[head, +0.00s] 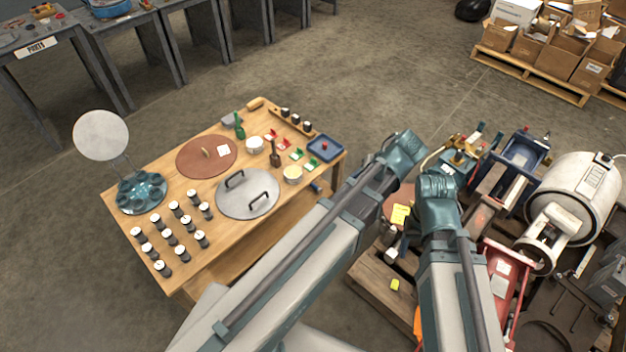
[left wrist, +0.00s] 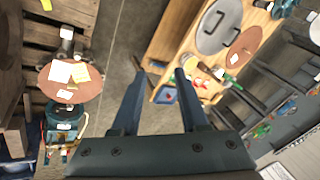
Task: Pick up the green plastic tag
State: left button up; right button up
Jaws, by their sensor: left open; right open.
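Small green tags lie on the wooden table in the head view, one (head: 310,164) by the blue tray and another green tag (head: 297,154) just behind it. Red tags (head: 270,137) lie near them. Which green one is the plastic tag I cannot tell. My left gripper (left wrist: 160,72) is open and empty in the left wrist view, its two fingers pointing toward the table edge, apart from the tags. In the head view its jaws are hidden by the arm. My right gripper (head: 438,192) is at the right arm's end, open, away from the table; its fingertips are hard to make out.
The wooden table (head: 170,270) also holds a blue tray (head: 325,148), a green bottle (head: 239,127), a lid with handles (head: 247,194) and several dark jars. A pallet (head: 377,287) with machinery stands right of it.

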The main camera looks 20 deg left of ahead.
pick_arm(q)
jog(key=w+a+f+n+t+y+b, duration=0.1)
jog(key=w+a+f+n+y+b, duration=0.3)
jog(key=w+f+b, duration=0.7)
jog(key=w+a+f+n+t+y+b, duration=0.2)
jog(key=w+a+f+n+y+b, duration=0.2)
jog(key=b, duration=1.7)
jog(key=w+a+f+n, duration=0.3)
jog(key=w+a+f, duration=0.2)
jog(key=w+f, duration=0.2)
jog(key=shift+f, duration=0.45)
jog(key=shift+a, duration=0.15)
